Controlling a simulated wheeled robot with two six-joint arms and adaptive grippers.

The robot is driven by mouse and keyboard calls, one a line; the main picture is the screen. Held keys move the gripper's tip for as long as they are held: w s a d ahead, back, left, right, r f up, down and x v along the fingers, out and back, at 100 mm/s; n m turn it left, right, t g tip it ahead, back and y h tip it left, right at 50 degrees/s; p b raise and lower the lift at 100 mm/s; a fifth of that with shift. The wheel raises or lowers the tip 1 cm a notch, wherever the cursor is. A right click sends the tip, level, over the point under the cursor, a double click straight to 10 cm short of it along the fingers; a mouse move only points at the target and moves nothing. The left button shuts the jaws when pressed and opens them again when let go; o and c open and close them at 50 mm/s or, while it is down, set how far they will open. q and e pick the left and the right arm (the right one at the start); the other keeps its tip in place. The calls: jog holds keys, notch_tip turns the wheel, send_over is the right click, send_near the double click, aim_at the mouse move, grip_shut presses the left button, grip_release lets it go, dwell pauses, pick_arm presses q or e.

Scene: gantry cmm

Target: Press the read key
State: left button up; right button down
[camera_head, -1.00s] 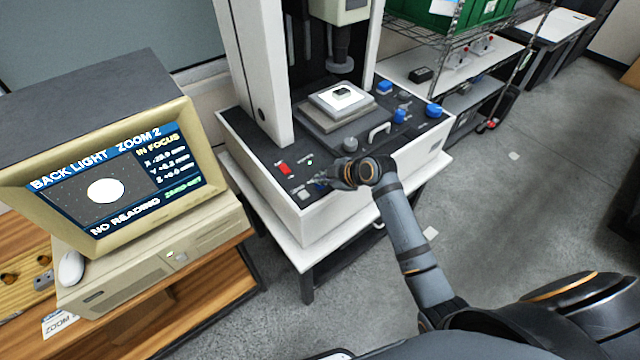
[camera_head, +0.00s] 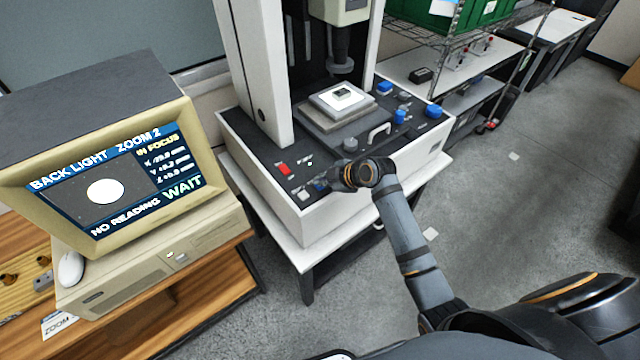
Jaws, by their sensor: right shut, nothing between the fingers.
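The measuring machine's black control panel (camera_head: 262,150) carries a red switch (camera_head: 284,169), a pale square key (camera_head: 303,194) at the front left corner and a small blue part (camera_head: 320,185) beside it. I cannot read the labels, so I cannot tell which key is the read key. My right gripper (camera_head: 326,184) is shut and empty, low over the front edge by the blue part, partly covering it. Whether it touches a key is not clear. The monitor (camera_head: 105,190) reads "BACK LIGHT ZOOM 2", "IN FOCUS", "NO READING" and "WAIT". My left gripper is not in view.
A small dark part (camera_head: 342,93) lies on the lit stage (camera_head: 322,108) under the lens (camera_head: 341,62). Blue knobs (camera_head: 433,111) and a white handle (camera_head: 379,131) are on the panel's right. The floor at right is mostly open.

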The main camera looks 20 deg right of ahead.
jog(key=shift+r+p, duration=0.5)
jog(key=shift+r, duration=0.2)
jog(key=shift+r, duration=0.1)
notch_tip(320, 180, up, 5)
jog(key=p, duration=0.4)
jog(key=shift+p, duration=0.35)
